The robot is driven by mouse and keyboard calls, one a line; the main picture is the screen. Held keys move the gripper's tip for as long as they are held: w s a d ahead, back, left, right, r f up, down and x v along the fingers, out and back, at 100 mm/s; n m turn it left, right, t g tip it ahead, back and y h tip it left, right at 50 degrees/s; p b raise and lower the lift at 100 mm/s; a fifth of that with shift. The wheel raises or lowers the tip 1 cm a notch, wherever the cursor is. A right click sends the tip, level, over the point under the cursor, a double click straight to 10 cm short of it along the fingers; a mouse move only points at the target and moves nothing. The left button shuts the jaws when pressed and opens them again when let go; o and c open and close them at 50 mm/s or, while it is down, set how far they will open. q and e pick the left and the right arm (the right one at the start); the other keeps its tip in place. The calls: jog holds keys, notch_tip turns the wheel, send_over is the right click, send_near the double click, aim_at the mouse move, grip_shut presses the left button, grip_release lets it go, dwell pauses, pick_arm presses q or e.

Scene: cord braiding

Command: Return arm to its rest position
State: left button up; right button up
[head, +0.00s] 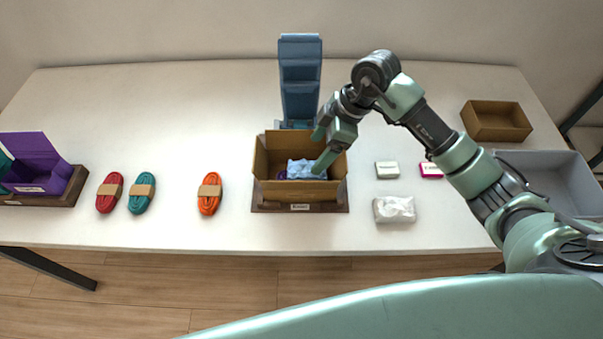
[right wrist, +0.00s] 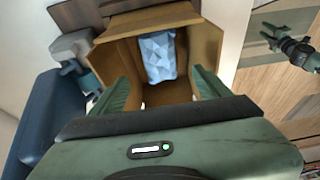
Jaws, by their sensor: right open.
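My right gripper (head: 324,148) is open over the right part of an open brown cardboard box (head: 300,188) in the middle of the table. Its arm reaches in from the right. In the right wrist view the two green fingers (right wrist: 160,92) stand apart at the mouth of the box. A light blue faceted packet (head: 303,168) lies in the box. It also shows in the right wrist view (right wrist: 158,56), beyond the fingers and not held between them. Something purple beside the packet is mostly hidden.
A tall blue stepped holder (head: 300,75) stands behind the box. Red (head: 109,192), teal (head: 142,192) and orange (head: 209,193) cord bundles lie left, near a purple box (head: 35,160). Right are a white packet (head: 394,209), small cartons (head: 387,170), a brown tray (head: 496,118) and a grey bin (head: 550,175).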

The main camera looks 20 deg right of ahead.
jog(key=shift+s+d+r, duration=0.1)
jog(key=shift+d+r, duration=0.05)
jog(key=shift+r, duration=0.35)
